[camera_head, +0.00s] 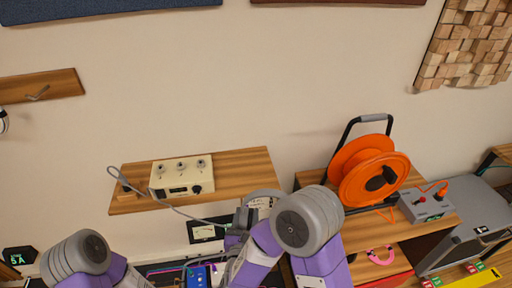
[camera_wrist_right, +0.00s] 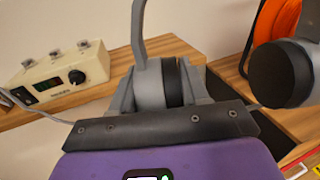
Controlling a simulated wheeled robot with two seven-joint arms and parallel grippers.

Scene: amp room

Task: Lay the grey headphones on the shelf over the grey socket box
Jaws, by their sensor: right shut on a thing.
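The grey headphones (camera_head: 264,193) are partly hidden behind my right arm in the head view. My right gripper (camera_head: 243,216) is shut on them in front of the right end of the wooden shelf (camera_head: 238,170). In the right wrist view my right gripper (camera_wrist_right: 158,92) has its fingers either side of a grey ear cup with a black cushion (camera_wrist_right: 172,82), and the grey band (camera_wrist_right: 138,30) rises above. A grey box with red and black fittings (camera_head: 427,203) stands on the right-hand shelf; I cannot tell if it is the socket box. My left gripper is out of view.
A cream amp box (camera_head: 182,177) with knobs stands on the left of the wooden shelf; its right half looks bare. A grey cable (camera_head: 165,204) loops from the shelf's left end towards my right gripper. An orange cable reel (camera_head: 366,168) stands to the right.

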